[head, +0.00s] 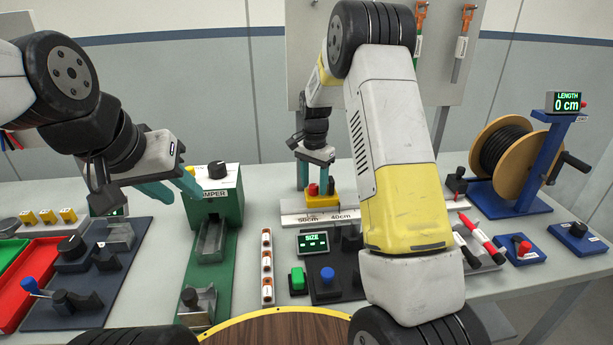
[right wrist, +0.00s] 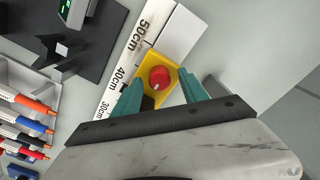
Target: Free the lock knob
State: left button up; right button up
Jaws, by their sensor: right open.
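The red lock knob (head: 313,189) sits on a yellow slide block (head: 323,201) on the white length scale (head: 291,214), near the 40 cm mark. In the right wrist view the knob (right wrist: 159,77) is round and lies between the fingertips of my right gripper (right wrist: 160,84). The teal fingers are open, one on each side, with a visible gap to the knob. The head view also shows my right gripper (head: 315,180) directly above the block. My left gripper (head: 178,190) is open and empty beside the green crimper (head: 224,190).
A cable reel (head: 505,150) on a blue stand is at the right, with a length display (head: 568,102) reading 0 cm. A dark size panel (head: 330,280) is in front of the scale. In the right wrist view, several markers (right wrist: 22,120) lie at the left.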

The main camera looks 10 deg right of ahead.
jog(key=shift+f, duration=0.15)
grip_shut()
dwell(0.4)
jog(key=n, duration=0.4)
jog(key=shift+n, duration=0.4)
jog(key=n, duration=0.4)
jog(key=shift+n, duration=0.3)
jog(key=n, duration=0.4)
jog(key=shift+a, duration=0.1)
jog(key=shift+n, duration=2.2)
